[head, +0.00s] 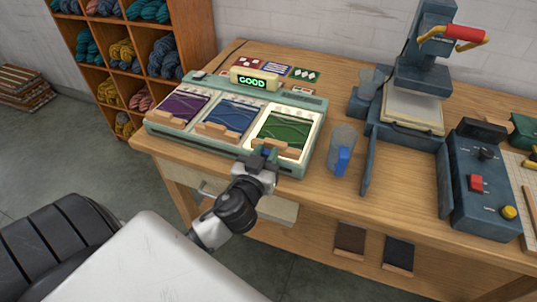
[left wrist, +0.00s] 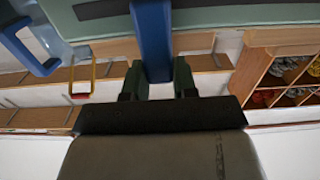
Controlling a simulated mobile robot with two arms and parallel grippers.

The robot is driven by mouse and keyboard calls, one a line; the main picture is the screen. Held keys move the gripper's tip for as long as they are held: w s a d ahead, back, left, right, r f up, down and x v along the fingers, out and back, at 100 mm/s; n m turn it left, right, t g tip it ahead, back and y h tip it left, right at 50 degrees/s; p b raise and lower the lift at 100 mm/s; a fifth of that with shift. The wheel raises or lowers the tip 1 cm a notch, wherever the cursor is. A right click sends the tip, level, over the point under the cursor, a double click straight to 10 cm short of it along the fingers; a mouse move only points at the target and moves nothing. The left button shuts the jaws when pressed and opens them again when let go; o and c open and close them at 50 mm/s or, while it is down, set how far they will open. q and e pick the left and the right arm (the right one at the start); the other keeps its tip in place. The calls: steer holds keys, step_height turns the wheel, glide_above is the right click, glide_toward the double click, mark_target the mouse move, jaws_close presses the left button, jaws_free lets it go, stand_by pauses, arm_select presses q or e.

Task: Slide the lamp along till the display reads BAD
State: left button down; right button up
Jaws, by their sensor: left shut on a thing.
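The green inspection box (head: 225,120) lies on the workbench, with purple, blue and green skein windows in a row. Its display (head: 253,79) reads GOOD. The rightmost window, with the green skein (head: 284,130), is brightly lit; the lamp's own body is not clearly visible. My left gripper (head: 266,158) is at the box's front edge below that window. In the left wrist view, my left gripper (left wrist: 157,82) is shut on a blue handle (left wrist: 153,40), which runs up to the box. My right gripper is out of view.
A clear jug with a blue handle (head: 342,158) stands just right of the box. A press (head: 415,95) and a control box (head: 482,185) stand further right. Sample cards (head: 275,68) lie behind the box. A skein shelf (head: 125,55) stands behind at left.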

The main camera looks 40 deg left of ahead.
mark_target(214, 130)
arm_select(q)
steer(key=s+a, duration=0.1)
steer(key=a, duration=0.4)
steer(key=s+a, duration=0.1)
steer(key=a, duration=0.4)
steer(key=s+a+p, duration=0.1)
steer(key=a, duration=0.4)
steer(key=shift+s+a+r, duration=0.1)
steer(key=shift+s+a, duration=0.15)
steer(key=shift+s, duration=0.1)
steer(key=c, duration=0.9)
jaws_free()
steer(key=b+v, duration=0.1)
steer(key=v, duration=1)
steer(key=shift+d, duration=0.1)
steer(key=shift+w, duration=0.1)
